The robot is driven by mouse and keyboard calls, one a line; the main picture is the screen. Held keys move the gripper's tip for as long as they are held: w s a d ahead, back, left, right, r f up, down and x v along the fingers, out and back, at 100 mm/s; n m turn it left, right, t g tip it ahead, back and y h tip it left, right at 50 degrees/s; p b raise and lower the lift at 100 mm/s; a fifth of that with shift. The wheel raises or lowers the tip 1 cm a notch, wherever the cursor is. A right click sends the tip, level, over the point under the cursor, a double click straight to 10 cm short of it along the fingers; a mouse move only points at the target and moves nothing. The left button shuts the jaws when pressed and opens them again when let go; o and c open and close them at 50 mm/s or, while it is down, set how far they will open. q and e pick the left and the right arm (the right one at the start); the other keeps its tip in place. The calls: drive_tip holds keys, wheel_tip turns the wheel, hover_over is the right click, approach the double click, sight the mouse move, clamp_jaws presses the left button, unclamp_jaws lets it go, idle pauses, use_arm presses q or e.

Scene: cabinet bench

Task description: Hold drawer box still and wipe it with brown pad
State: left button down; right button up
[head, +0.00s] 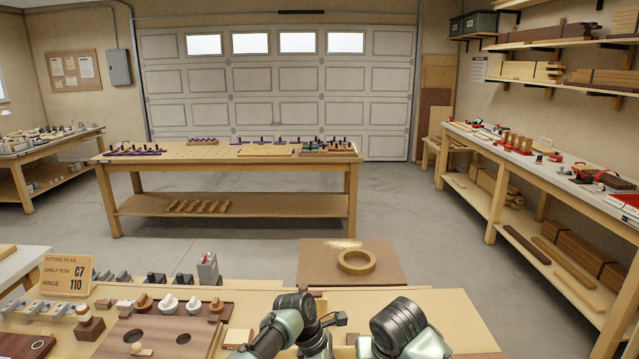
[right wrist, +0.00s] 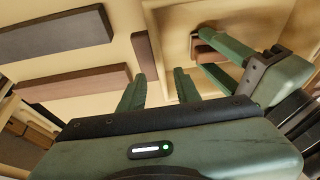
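In the right wrist view my right gripper (right wrist: 158,88) shows two green fingers standing apart, with nothing visible between them. A pale wooden box-like piece (right wrist: 168,45) with raised edges lies beyond the fingers; it may be the drawer box. My left gripper (right wrist: 210,36) appears at the upper right of that view, its green fingers reaching over this piece. A small brown block (right wrist: 203,52), possibly the brown pad, is at its fingertips; whether it is gripped is unclear. In the head view only my arm links show at the bottom edge, and both grippers are out of frame.
The near bench carries a fitting plan sign (head: 67,276), a dark board with holes (head: 165,332) and several knobs. A board with a wooden ring (head: 356,262) lies beyond my arms. Dark grey (right wrist: 55,33) and brown (right wrist: 75,85) bars lie left of my right gripper.

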drive_tip(key=shift+x, duration=1.75)
drive_tip(key=shift+s, duration=0.1)
clamp_jaws()
